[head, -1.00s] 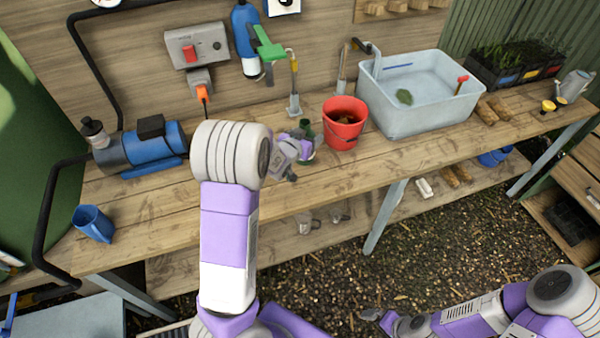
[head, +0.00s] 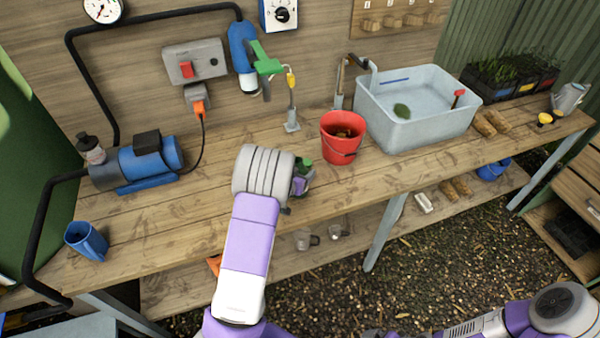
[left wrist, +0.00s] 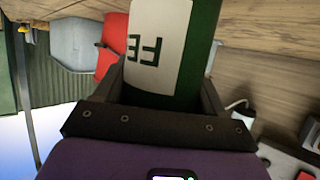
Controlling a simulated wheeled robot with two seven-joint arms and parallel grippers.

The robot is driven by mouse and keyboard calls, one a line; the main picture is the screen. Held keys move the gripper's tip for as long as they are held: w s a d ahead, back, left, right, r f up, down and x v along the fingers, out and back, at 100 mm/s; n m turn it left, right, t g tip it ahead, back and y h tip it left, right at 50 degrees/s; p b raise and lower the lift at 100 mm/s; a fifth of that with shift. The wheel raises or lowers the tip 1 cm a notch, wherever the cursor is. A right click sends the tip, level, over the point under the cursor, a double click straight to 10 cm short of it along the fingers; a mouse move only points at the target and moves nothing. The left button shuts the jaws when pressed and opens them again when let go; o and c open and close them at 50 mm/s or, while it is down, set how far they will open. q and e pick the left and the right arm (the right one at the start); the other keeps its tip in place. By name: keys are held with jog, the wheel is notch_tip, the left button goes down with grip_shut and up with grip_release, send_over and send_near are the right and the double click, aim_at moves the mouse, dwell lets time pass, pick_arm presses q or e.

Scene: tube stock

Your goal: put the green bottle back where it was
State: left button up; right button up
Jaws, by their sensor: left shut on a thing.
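The green bottle (left wrist: 203,45) fills the middle of the left wrist view, with a white label bearing dark letters. My left gripper (head: 303,178) is shut on it, with one finger on each side of the bottle. In the head view only a small green part of the bottle (head: 304,163) shows past my left wrist. It is over the front part of the wooden bench (head: 190,215), left of the red bucket. Whether its base touches the bench is hidden. My right gripper (head: 373,333) is barely in view at the bottom edge, and its fingers cannot be made out.
The red bucket (head: 342,150) stands just right of the bottle, with the grey sink (head: 415,125) beyond. A tap (head: 291,100) rises behind. A blue pump (head: 150,160) and blue cup (head: 87,240) stand at left. The bench between pump and bucket is largely clear.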

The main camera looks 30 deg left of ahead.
pick_arm(q)
jog(key=shift+r, duration=0.15)
jog(key=shift+f, duration=0.2)
jog(key=o, duration=1.3)
jog(key=shift+r, duration=0.15)
jog(key=shift+s+r, duration=0.2)
jog(key=shift+s, duration=0.05)
jog(key=p+v, duration=0.1)
jog(key=v, duration=1)
jog(key=shift+s, duration=0.3)
jog(key=shift+f, duration=0.1)
